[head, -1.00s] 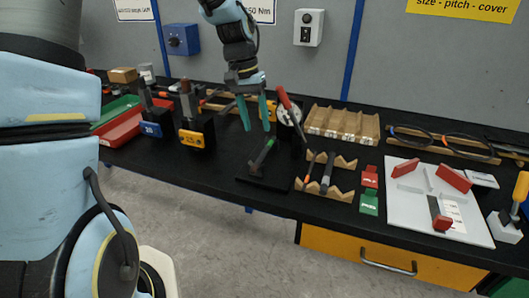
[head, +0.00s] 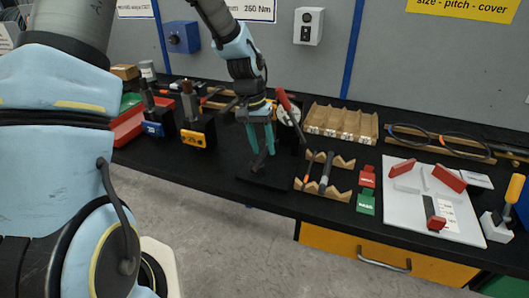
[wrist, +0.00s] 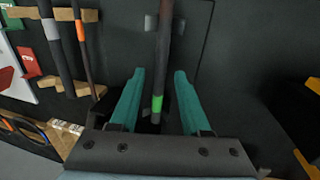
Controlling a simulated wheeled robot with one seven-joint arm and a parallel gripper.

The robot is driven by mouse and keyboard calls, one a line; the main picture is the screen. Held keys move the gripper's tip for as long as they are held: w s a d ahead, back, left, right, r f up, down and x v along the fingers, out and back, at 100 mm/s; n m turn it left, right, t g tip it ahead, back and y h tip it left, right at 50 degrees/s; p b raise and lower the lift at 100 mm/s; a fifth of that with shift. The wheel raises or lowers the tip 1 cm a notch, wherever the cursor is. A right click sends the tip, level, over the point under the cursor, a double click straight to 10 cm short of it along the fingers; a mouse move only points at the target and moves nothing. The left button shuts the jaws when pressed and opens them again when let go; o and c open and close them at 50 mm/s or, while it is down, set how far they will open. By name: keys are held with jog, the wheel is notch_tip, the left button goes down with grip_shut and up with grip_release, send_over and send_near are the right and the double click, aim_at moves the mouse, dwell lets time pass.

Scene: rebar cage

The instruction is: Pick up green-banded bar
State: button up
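In the wrist view the gripper (wrist: 155,90) shows a finger on each side of the bar with gaps between. The fingers hide the band in the head view.
Notched wooden racks (head: 322,190) with bars stand just to the right, near the red and green blocks (head: 366,200). A red-handled tool (head: 290,105) stands close behind my gripper. Dark blocks with blue and yellow labels (head: 193,138) stand to the left.

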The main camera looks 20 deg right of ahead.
grip_shut()
dwell(1.2)
